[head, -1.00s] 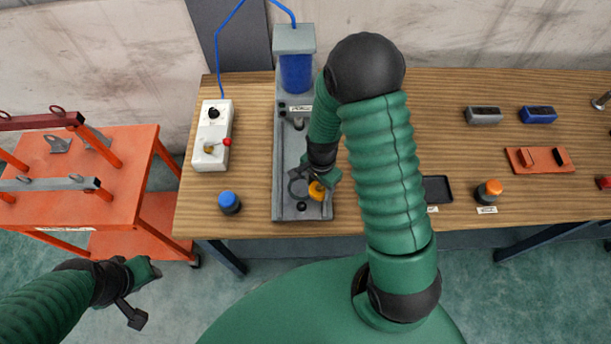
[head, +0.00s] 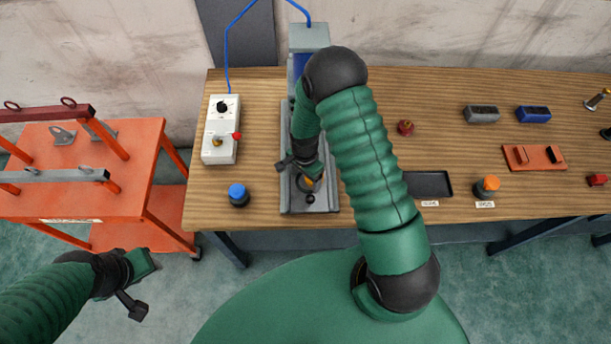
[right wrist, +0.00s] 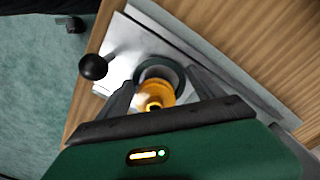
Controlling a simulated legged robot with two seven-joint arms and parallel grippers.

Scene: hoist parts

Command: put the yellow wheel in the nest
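The yellow wheel (right wrist: 156,94) sits between the fingers of my right gripper (right wrist: 160,76) in the right wrist view. The gripper appears shut on it, though contact at the right finger is hard to see. Behind the wheel is a dark round ring, which looks like the nest (right wrist: 171,66), on the grey metal plate; the wheel overlaps its near edge and appears just above it. In the head view my right gripper (head: 303,172) is over the front of the grey fixture (head: 325,203), largely hiding the wheel. My left gripper (head: 138,284) is empty and open, away from the table.
A black ball knob (right wrist: 92,67) stands close to the nest. Left of the fixture are a white control box (head: 219,145) and a blue-topped part (head: 238,194). A black tray (head: 430,184) and an orange-topped part (head: 487,187) lie right. An orange cart (head: 100,170) stands left.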

